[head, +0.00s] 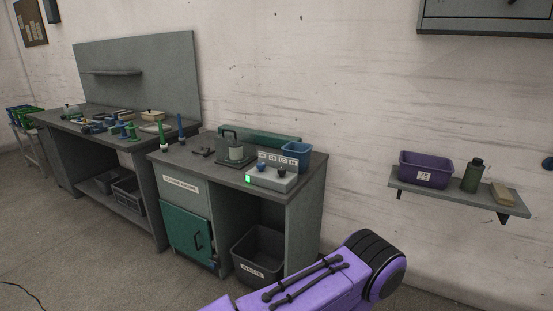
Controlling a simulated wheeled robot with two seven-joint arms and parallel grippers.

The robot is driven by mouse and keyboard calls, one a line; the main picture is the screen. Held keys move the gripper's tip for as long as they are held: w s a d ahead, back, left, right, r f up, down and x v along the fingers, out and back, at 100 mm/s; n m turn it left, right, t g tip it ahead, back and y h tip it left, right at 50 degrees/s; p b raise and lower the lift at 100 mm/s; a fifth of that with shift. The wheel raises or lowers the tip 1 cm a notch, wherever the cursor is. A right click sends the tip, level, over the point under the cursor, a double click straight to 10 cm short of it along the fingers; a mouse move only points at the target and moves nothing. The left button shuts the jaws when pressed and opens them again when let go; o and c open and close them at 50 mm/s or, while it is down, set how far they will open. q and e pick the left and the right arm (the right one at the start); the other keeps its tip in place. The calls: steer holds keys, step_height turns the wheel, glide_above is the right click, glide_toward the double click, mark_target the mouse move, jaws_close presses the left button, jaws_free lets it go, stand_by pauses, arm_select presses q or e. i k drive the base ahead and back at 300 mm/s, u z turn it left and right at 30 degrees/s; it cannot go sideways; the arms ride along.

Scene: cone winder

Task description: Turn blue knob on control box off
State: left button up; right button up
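The control box (271,180) is a light grey box on top of the grey cabinet, near its front right. Small dark knobs stand on its top, with white labels behind them. One knob at the left (262,167) looks bluish and another at the right (283,170) looks darker; they are too small to tell their settings. A green light (248,179) glows at the box's left front. Neither of my grippers is in view, and nothing touches the control box.
A blue bin (296,153) stands right behind the control box. A small machine with a spool (236,152) is to its left. Below are a green door (186,233) and a dark waste bin (258,257). A wall shelf (456,199) holds a purple bin (425,170). My purple arm link crosses the lower foreground.

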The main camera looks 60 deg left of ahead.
mark_target(260, 166)
steer(key=u, duration=0.4)
steer(key=i, duration=0.95)
steer(key=u, duration=0.7)
